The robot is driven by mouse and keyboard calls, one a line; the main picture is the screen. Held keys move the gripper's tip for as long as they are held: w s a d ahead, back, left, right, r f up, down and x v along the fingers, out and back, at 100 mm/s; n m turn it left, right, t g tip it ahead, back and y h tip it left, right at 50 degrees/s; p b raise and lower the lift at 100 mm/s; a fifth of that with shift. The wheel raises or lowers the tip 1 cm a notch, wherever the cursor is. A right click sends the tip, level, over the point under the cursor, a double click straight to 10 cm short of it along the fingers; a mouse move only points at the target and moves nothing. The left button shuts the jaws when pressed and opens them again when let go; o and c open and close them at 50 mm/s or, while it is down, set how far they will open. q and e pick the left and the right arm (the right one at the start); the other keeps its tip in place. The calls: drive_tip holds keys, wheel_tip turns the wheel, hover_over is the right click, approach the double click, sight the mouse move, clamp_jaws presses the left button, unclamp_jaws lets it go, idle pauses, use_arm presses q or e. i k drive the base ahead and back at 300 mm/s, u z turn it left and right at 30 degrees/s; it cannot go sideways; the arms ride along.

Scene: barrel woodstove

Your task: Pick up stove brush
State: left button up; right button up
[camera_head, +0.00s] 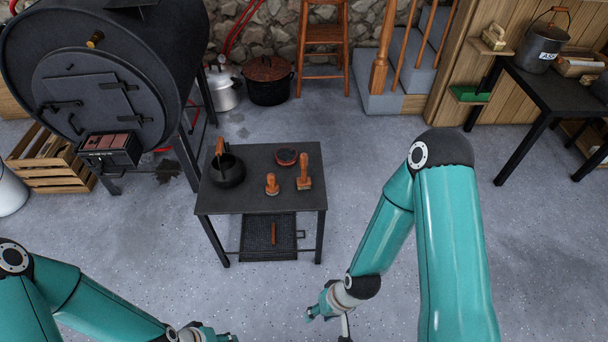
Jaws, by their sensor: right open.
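A small black table (250,200) stands in the middle of the floor. Near its right side is an upright wooden-handled tool (304,173) with a wider base, which looks like the stove brush. A shorter wooden-knobbed tool (272,184) stands to its left; bristles are too small to make out on either. My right gripper (329,320) is open and empty, low in front of the table's right front corner, apart from the tools. My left gripper (208,332) is at the bottom edge, partly cut off, and its jaws cannot be made out.
A black pot (228,173) with a wooden handle and a small round dish (286,157) share the tabletop. A tray (268,243) sits beneath. The barrel stove (110,75) stands behind left, a black side table (555,95) far right. Floor around the table's front is clear.

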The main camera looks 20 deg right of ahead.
sight(304, 181)
drive_tip(key=u, duration=0.05)
drive_tip(key=i, duration=0.9)
drive_tip(key=z, duration=0.1)
